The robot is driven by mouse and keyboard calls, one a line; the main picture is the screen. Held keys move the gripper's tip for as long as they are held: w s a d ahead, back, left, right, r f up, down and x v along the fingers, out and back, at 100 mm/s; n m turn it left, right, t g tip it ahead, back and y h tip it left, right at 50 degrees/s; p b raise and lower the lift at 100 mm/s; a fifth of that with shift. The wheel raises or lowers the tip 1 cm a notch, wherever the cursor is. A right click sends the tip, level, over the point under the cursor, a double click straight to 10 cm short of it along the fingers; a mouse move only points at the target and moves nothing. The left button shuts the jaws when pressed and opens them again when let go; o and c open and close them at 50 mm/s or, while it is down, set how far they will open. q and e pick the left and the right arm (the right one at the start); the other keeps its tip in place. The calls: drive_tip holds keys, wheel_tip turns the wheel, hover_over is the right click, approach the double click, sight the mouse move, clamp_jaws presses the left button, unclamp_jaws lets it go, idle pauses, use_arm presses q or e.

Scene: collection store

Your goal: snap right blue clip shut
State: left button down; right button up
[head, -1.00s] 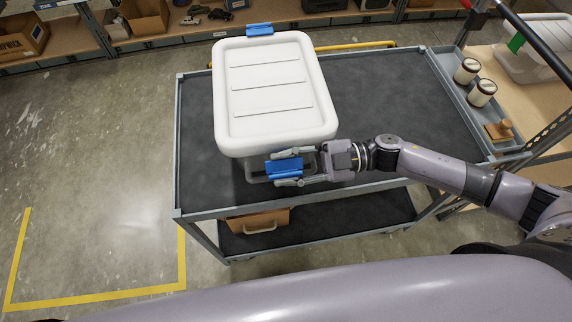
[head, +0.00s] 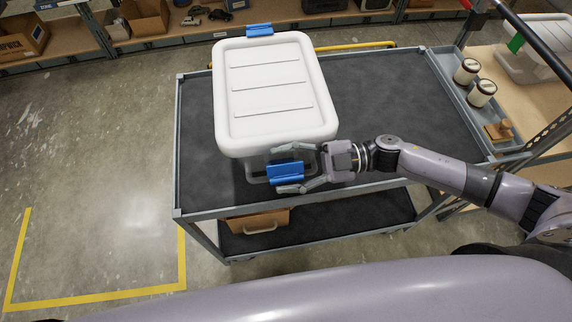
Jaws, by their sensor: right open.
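A box with a white lid (head: 275,90) stands on the dark top of a grey cart (head: 400,95). The near blue clip (head: 285,173) is on the box's near side, below the lid's rim. The far blue clip (head: 259,30) is at the lid's far edge. My right gripper (head: 291,168) is open, one finger above and one below the near clip. I cannot tell whether the fingers touch the clip or whether it is latched. My left gripper is not in view.
Two jars (head: 481,93) and a wooden-handled stamp (head: 498,130) sit in the cart's right side tray. The cart top right of the box is clear.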

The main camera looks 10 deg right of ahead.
drive_tip(key=shift+w+d+f, duration=0.1)
drive_tip(key=shift+d, duration=0.4)
drive_tip(key=d, duration=1.1)
drive_tip(key=shift+s, duration=0.2)
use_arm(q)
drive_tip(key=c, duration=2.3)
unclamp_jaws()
